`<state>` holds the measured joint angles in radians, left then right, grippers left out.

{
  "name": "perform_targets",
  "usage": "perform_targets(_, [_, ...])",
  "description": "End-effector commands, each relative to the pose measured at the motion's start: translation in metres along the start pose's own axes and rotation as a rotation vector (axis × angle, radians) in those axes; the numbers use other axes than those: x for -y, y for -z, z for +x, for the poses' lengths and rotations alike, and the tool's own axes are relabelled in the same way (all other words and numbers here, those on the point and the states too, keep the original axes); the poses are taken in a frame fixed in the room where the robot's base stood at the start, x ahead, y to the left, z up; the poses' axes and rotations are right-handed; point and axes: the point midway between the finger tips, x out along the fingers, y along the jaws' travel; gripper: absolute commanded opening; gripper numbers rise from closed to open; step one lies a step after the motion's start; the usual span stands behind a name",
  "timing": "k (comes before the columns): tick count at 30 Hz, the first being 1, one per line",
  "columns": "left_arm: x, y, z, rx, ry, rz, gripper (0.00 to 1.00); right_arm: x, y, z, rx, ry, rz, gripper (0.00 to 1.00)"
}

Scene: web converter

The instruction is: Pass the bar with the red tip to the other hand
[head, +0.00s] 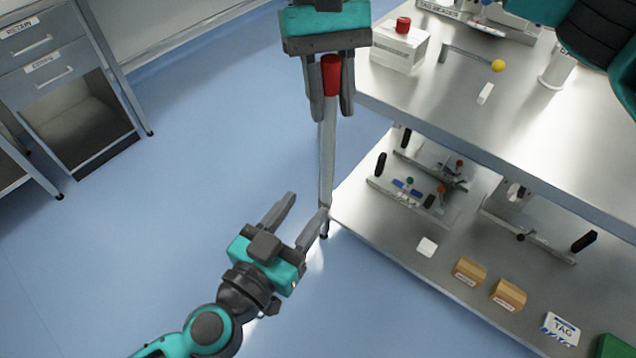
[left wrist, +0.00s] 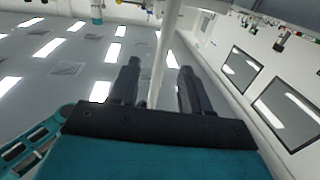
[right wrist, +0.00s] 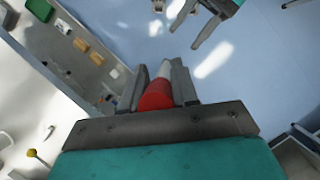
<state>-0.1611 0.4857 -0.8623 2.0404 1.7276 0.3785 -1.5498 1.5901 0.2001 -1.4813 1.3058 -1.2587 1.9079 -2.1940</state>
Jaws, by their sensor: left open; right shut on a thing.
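The bar (head: 327,140) is long and pale grey with a red tip (head: 331,75) at its upper end in the head view. My right gripper (head: 331,108) is shut on the bar at the red end; the right wrist view shows the red tip (right wrist: 155,96) between its fingers. My left gripper (head: 308,206) is open, with one finger close to the bar's lower end. In the left wrist view the pale bar (left wrist: 162,55) appears in the gap between the open fingers (left wrist: 155,80). I cannot tell whether they touch it.
A metal workbench (head: 480,110) stands to the right, with a white box (head: 398,48) near its corner. Its lower shelf (head: 390,235) holds clamps, brown boxes (head: 508,295) and a tag box (head: 561,329). Drawers (head: 50,70) stand at left. Blue floor (head: 200,160) between is clear.

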Motion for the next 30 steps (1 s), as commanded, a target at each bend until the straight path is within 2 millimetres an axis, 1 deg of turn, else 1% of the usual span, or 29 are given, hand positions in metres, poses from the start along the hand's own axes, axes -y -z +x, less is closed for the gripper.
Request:
perform_targets(1, [0.0,0.002,0.011,-0.006,-0.001,-0.001,0.48,0.0,0.0,0.0,0.0,0.0,0.0,0.0])
perform_targets(3, [0.0,0.002,0.025,-0.005,0.0,0.0,0.48,0.0,0.0,0.0,0.0,0.0,0.0,0.0])
perform_targets(9, [0.0,0.002,0.063,-0.004,0.0,-0.001,0.48,0.0,0.0,0.0,0.0,0.0,0.0,0.0])
perform_targets(15, [0.0,0.001,0.087,-0.002,0.0,-0.001,0.48,0.0,0.0,0.0,0.0,0.0,0.0,0.0])
perform_targets(20, [0.0,0.001,0.095,-0.002,-0.001,0.0,0.48,0.0,0.0,0.0,0.0,0.0,0.0,0.0])
perform_targets(28, [0.0,0.001,0.096,-0.002,-0.001,0.0,0.48,0.0,0.0,0.0,0.0,0.0,0.0,0.0])
perform_targets(30, [0.0,0.001,0.096,-0.002,-0.001,0.0,0.41,0.0,0.0,0.0,0.0,0.0,0.0,0.0])
